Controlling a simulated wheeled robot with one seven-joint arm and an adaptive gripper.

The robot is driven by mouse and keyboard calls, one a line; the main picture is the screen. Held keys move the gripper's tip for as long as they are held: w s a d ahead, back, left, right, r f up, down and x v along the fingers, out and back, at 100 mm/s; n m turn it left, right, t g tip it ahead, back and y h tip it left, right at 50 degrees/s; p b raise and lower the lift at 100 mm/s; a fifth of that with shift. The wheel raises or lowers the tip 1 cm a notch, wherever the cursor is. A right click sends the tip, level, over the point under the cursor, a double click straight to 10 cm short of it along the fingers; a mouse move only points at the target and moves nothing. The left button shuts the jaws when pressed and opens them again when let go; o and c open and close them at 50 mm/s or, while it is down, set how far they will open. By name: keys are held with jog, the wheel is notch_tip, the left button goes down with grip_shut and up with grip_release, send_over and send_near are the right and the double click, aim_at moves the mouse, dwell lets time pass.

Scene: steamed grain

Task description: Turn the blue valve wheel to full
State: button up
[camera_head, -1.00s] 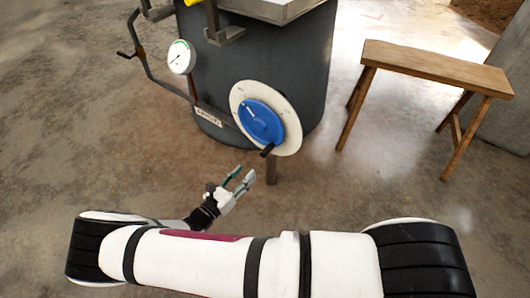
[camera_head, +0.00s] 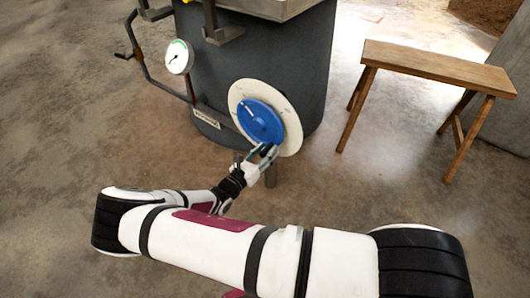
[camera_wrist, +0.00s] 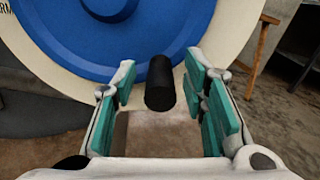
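The blue valve wheel (camera_head: 260,121) sits on a round cream dial plate (camera_head: 291,132) on the front of a dark grey tank. A white mark shows at the wheel's upper left. The wheel also fills the top of the wrist view (camera_wrist: 120,35). Its black handle peg (camera_wrist: 160,84) sticks out at the wheel's lower edge. My gripper (camera_wrist: 163,100) is open, with teal-padded fingers on both sides of the peg and visible gaps between. In the head view my gripper (camera_head: 264,156) is at the wheel's lower edge and hides the peg.
A round white gauge (camera_head: 178,57) and bent pipe (camera_head: 139,55) are on the tank's left. The grey tank (camera_head: 310,70) stands on a concrete floor. A wooden bench (camera_head: 435,68) stands at the right. The floor between tank and bench is clear.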

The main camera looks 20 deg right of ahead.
grip_shut()
